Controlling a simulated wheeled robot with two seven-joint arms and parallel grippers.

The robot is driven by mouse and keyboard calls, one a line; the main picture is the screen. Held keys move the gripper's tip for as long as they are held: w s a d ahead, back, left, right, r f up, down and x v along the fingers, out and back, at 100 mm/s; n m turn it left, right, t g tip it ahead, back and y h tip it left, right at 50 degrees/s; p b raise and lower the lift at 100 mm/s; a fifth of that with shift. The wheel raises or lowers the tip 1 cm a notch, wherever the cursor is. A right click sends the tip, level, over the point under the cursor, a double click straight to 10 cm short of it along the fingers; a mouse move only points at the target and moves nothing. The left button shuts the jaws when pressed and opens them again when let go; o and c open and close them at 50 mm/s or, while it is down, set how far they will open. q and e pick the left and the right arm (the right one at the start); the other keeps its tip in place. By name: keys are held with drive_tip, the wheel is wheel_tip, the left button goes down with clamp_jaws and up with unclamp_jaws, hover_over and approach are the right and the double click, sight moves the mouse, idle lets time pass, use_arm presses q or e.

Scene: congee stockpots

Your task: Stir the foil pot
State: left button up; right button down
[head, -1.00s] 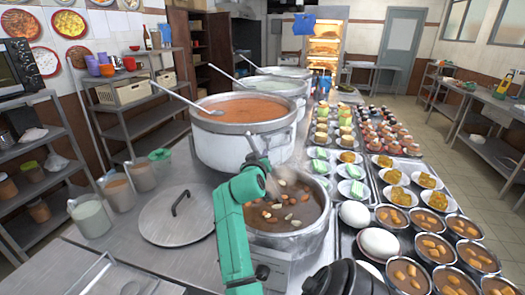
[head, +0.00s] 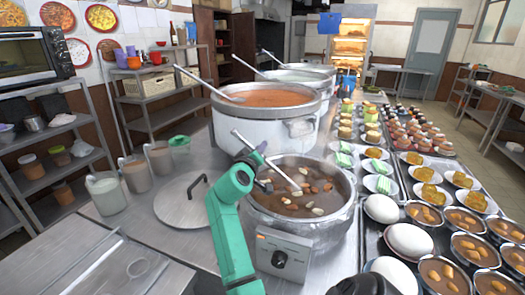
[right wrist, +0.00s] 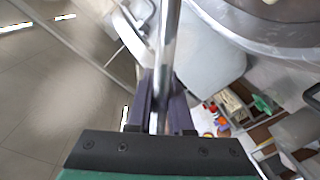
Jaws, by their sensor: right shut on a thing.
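The foil pot (head: 326,235) is a silver pot with crinkled-looking sides, full of brown broth with nut-like pieces. It stands on a base with a black knob. My right gripper (head: 259,162) is over the pot's left rim, shut on a steel ladle handle (head: 244,142). The handle slants down to the right, and its lower end (head: 297,189) meets the broth. The right wrist view shows the handle (right wrist: 167,45) between the two dark fingers (right wrist: 160,112). My left gripper is not in view.
A larger pot of orange soup (head: 245,130) with its own ladle stands just behind. A flat lid (head: 188,206) lies to the left, beside several jugs (head: 106,194). Bowls, plates and white eggs (head: 410,240) crowd the right side.

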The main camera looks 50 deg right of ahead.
drive_tip(key=shift+r, duration=0.15)
wheel_tip(320, 180, up, 15)
drive_tip(key=p, duration=1.2)
